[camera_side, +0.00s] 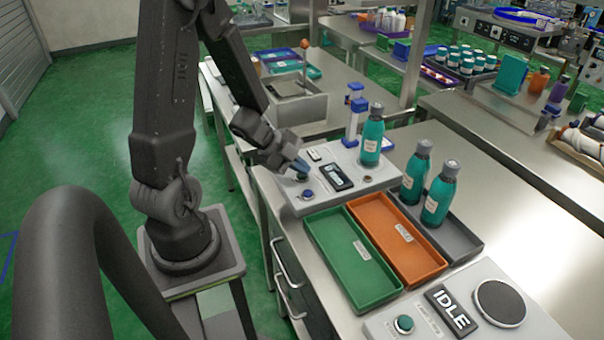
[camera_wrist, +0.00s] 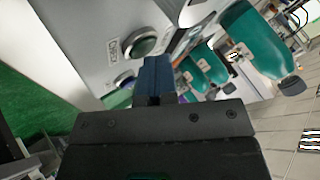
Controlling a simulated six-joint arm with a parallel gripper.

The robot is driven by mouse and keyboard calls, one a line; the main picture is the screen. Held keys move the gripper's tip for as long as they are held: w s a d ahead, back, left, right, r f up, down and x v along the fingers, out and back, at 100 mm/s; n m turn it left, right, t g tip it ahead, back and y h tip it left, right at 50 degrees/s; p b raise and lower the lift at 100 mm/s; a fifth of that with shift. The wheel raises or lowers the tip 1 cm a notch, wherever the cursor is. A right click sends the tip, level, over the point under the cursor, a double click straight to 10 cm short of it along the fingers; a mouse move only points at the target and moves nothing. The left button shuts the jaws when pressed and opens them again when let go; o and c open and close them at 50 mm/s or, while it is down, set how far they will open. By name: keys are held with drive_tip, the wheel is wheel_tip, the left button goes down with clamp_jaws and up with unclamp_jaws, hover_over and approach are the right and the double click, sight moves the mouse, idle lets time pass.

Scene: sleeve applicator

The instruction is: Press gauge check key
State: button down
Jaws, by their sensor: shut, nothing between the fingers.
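A light grey machine (camera_side: 290,207) stands on the bench with a dark display (camera_side: 336,177) on top. Two round keys sit on its left end: a dark green one (camera_side: 301,177) and a blue one (camera_side: 308,195). In the wrist view the fingertips (camera_wrist: 156,68) show just below the green key. Contact cannot be told.
A teal bottle (camera_side: 371,140) stands on the machine by a blue-and-white post (camera_side: 355,115). Green (camera_side: 350,275) and orange (camera_side: 385,225) trays lie in front. Two bottles stand in a grey tray (camera_side: 462,237). A unit reading IDLE (camera_side: 450,308) is nearest.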

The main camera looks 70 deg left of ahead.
sight(301, 176)
drive_tip(key=shift+r, duration=0.85)
drive_tip(key=shift+r, duration=2.5)
